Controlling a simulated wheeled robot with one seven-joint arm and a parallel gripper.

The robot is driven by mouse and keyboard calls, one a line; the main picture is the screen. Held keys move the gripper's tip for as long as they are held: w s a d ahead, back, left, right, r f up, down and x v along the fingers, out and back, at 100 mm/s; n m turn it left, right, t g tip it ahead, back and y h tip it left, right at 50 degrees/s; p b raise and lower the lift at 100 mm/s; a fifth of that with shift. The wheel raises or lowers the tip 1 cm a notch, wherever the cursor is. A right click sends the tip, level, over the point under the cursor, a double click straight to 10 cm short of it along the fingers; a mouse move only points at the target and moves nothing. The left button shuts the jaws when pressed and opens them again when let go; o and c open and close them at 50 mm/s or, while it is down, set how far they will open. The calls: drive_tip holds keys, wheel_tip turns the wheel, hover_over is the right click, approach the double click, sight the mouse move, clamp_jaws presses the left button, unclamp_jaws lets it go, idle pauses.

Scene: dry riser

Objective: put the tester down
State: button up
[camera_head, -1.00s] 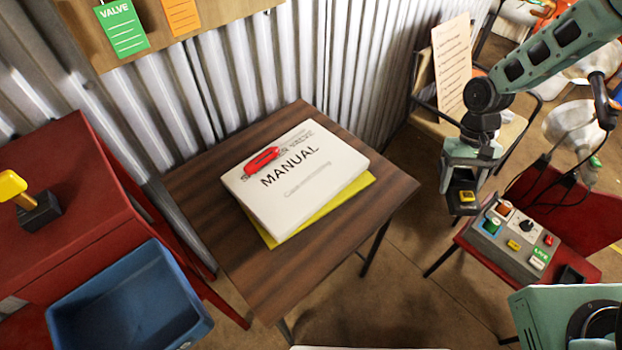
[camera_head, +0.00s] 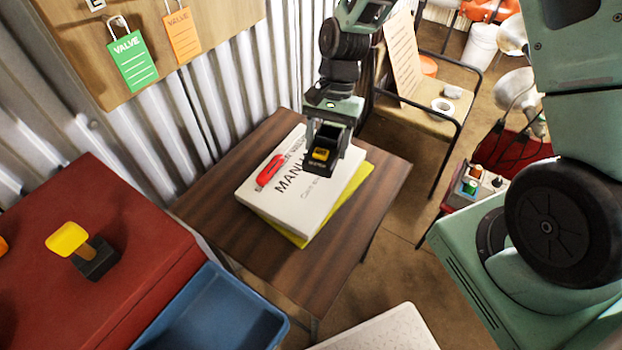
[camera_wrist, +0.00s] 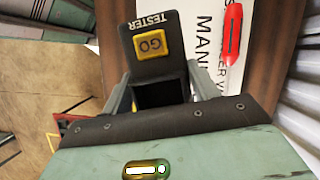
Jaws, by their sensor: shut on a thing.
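The tester (camera_head: 320,157) is a small black box with a yellow button. In the wrist view the tester (camera_wrist: 153,52) shows the words TESTER and GO, and it sits between the two fingers. My gripper (camera_head: 328,140) is shut on it. In the head view it hangs over the right part of the white manual (camera_head: 283,206), and I cannot tell how high above it. The wrist view shows the manual (camera_wrist: 205,42) beside and beneath the tester.
A red pocket tool (camera_head: 270,171) lies on the manual. A yellow folder (camera_head: 345,205) lies under the manual on the dark wooden table (camera_head: 215,210). Bare wood shows around them. A blue bin (camera_head: 215,315) and a red cabinet (camera_head: 130,215) stand at left. A chair (camera_head: 430,120) stands behind.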

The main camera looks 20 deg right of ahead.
sight(313, 149)
drive_tip(key=a+m, duration=0.1)
drive_tip(key=a+r+m, duration=0.1)
drive_tip(key=shift+a+r+t+y, duration=0.2)
drive_tip(key=shift+a+t+y, duration=0.1)
drive_tip(key=shift+a+f+m, duration=0.2)
drive_tip(key=shift+f+m, duration=0.05)
drive_tip(key=shift+m, duration=0.05)
wheel_tip(313, 149, down, 9)
drive_tip(key=shift+f, duration=0.1)
drive_tip(key=shift+f, duration=0.15)
drive_tip(key=o, duration=1.2)
drive_tip(key=shift+c, duration=0.2)
